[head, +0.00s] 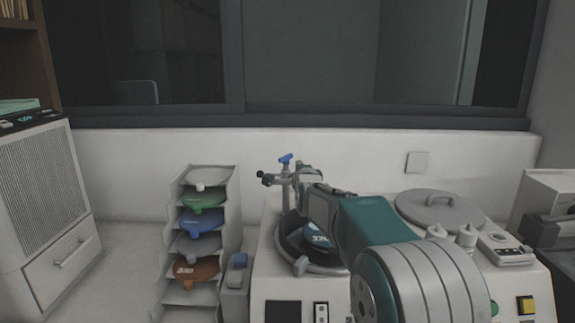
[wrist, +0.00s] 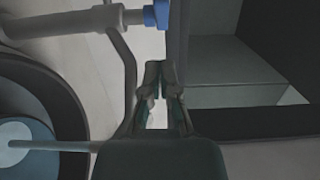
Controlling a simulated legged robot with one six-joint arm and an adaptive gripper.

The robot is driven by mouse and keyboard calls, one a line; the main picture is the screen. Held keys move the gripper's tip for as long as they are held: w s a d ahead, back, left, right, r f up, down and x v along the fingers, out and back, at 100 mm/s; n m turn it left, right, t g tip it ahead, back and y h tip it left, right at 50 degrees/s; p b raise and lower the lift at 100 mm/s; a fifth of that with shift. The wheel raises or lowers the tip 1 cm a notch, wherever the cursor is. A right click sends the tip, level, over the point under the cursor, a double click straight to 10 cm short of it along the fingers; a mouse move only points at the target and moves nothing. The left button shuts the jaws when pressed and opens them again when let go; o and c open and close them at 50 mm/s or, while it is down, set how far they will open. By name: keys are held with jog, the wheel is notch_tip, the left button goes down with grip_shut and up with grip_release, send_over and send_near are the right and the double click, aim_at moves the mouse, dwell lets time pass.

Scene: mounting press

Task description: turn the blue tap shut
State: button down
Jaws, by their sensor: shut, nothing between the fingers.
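The blue tap (head: 286,159) is a small blue handle on top of a grey pipe fitting (head: 283,179) that stands at the back of the mounting press. In the wrist view the blue handle (wrist: 157,14) shows at the top edge, on the end of the grey pipe (wrist: 75,23). My gripper (wrist: 160,72) is shut and empty, with its tips just short of the handle in that view and a visible gap between them. In the head view my gripper is beside the fitting, to the right of the handle; its fingertips are hard to make out there.
The press (head: 269,270) has a round dark well with a blue disc (head: 318,237) under my arm. A grey lid (head: 440,208) and small bottles are at right. A rack (head: 229,205) with coloured dishes stands left. A white wall and dark window are behind.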

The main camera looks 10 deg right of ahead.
aim_at(288, 159)
jog(key=shift+w+a, duration=1.35)
jog(key=shift+w, duration=0.25)
jog(key=shift+d+h, duration=0.3)
